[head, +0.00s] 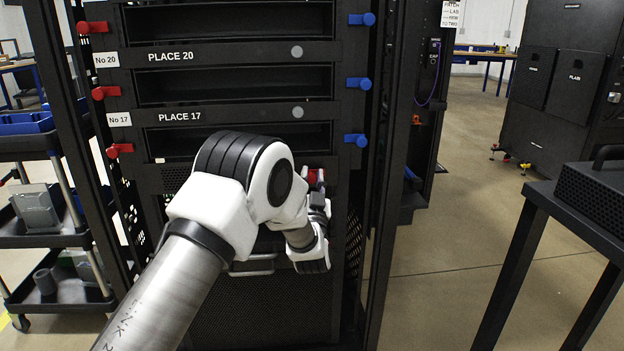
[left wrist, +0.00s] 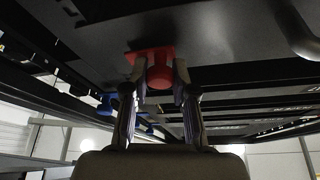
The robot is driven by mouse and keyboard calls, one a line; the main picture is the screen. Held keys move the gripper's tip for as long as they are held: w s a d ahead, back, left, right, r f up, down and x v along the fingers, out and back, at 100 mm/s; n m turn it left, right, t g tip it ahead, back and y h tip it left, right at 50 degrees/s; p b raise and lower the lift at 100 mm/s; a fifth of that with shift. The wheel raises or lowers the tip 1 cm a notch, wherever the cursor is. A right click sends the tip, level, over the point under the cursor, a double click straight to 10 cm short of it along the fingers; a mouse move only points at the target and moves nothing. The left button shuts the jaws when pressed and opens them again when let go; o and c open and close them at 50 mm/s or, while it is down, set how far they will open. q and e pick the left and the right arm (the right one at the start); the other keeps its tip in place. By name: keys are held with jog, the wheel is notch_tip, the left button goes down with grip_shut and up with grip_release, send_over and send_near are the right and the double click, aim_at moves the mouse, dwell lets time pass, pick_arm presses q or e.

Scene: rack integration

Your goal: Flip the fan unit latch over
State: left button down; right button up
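The fan unit latch (left wrist: 160,72) is a red knob on a red base plate, on a dark unit's front (left wrist: 225,45) in the left wrist view. In the head view a bit of the red latch (head: 312,177) shows on the rack, beside my left gripper (head: 318,199). In the left wrist view the two fingers of my left gripper (left wrist: 159,80) stand one on each side of the red knob, close against it. The left arm's wrist hides much of the unit in the head view. My right gripper is not in view.
The rack has open slots with labels PLACE 20 (head: 170,56) and PLACE 17 (head: 179,117). Red knobs (head: 105,92) line its left side and blue knobs (head: 358,83) its right. A cart (head: 60,240) stands left and a black table (head: 580,215) right; open floor lies between rack and table.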

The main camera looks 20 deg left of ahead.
pick_arm(q)
jog(key=shift+w+d+r, duration=0.1)
jog(key=shift+w+d, duration=0.2)
jog(key=shift+d, duration=0.25)
jog(key=shift+w+d, duration=0.3)
jog(key=shift+d, duration=0.2)
jog(key=c, duration=1)
grip_release()
jog(key=shift+o, duration=0.4)
jog(key=shift+w+d, duration=0.15)
jog(key=v, duration=1.2)
